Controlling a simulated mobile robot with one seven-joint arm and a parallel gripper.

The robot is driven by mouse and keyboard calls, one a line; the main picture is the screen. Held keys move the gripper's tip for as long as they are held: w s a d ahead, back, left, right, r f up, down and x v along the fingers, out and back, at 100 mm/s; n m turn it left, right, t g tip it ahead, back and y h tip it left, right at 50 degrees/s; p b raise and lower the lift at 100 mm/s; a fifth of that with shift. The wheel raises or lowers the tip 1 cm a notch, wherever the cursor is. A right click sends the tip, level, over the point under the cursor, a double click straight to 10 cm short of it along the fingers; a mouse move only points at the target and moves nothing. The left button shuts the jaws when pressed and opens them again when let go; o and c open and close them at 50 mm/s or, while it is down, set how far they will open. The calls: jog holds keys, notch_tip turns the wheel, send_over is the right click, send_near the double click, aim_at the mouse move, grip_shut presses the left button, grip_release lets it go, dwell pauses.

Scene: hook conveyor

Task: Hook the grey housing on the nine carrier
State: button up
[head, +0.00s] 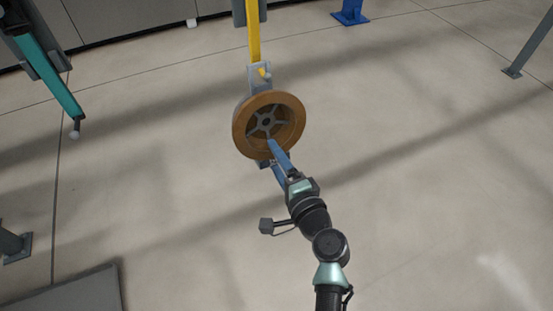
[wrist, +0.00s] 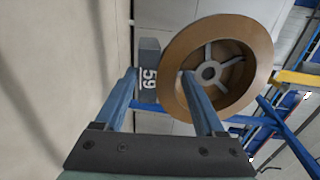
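A round brown wheel-like part (head: 240,130) with a grey spoked centre sits at the lower end of a yellow carrier (head: 254,42). The carrier has a grey end plate (head: 259,76) with a small yellow peg. In the wrist view, the part (wrist: 252,40) fills the right of centre, with a grey block (wrist: 149,58) marked 59 beside its rim. My gripper (head: 264,155) is at the part's lower edge. Its fingers (wrist: 159,74) are spread apart, with the right one in front of the part. Contact is unclear.
A teal hanging bar (head: 50,78) with a pale knob end is at upper left. A blue foot (head: 350,14) stands at the back, and a grey post (head: 530,45) at upper right. A grey slab (head: 80,293) lies at lower left. The floor to the right is clear.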

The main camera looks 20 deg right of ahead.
jog(key=o, duration=0.4)
jog(key=shift+f, duration=0.2)
jog(key=s+r+b, duration=0.2)
jog(key=s, duration=1.1)
jog(key=w+a+r+n+t+p, duration=0.15)
jog(key=w+r+n, duration=0.25)
jog(key=r, duration=0.5)
jog(key=w+a+r+n+t, duration=0.1)
jog(key=w+a+r+n, duration=0.25)
jog(key=r, duration=0.55)
jog(key=w+a+r+n+t+p, duration=0.1)
jog(key=w+a+r+n, duration=0.2)
jog(key=r, duration=0.7)
jog(key=s+a+r+n+t, duration=0.2)
jog(key=s+r, duration=0.1)
jog(key=r, duration=0.6)
jog(key=s+a+r+n+t+p, duration=0.1)
jog(key=s+a+r+n+t, duration=0.1)
jog(key=r, duration=0.7)
jog(key=s+a+r+n+t, duration=0.3)
jog(key=s+a+r, duration=0.1)
jog(key=r, duration=0.5)
jog(key=shift+s+a+r+h+p, duration=0.2)
jog(key=shift+s+r+h+p, duration=0.15)
jog(key=shift+s, duration=0.35)
